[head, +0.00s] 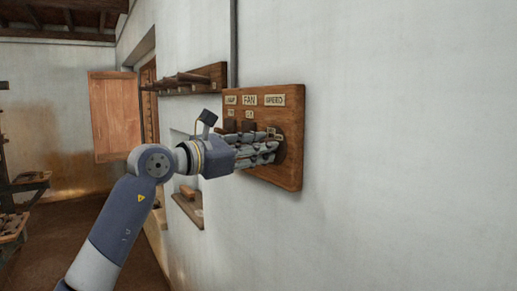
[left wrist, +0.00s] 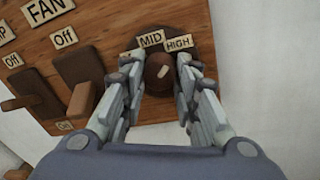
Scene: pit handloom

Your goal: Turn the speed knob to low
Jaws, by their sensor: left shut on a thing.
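The speed knob (left wrist: 158,82) is a round dark brown knob with a pale mark on its face, on the wooden switch board (head: 291,177). MID (left wrist: 151,39) and HIGH (left wrist: 179,43) labels stand above it in the left wrist view; no LOW label is visible there. The pale mark tilts to the upper right; I cannot tell exactly which label it points at. My left gripper (head: 275,149) is shut on the knob, with a finger on each side, as the left wrist view (left wrist: 160,85) shows. In the head view the fingers mostly hide the knob. My right gripper is not in view.
Two wooden switches, the fan switch (left wrist: 82,78) and another (left wrist: 33,91), stick out left of the knob, close to my fingers. A wooden rack (head: 205,78) and a small shelf (head: 188,208) are on the wall. The wall right of the board is bare.

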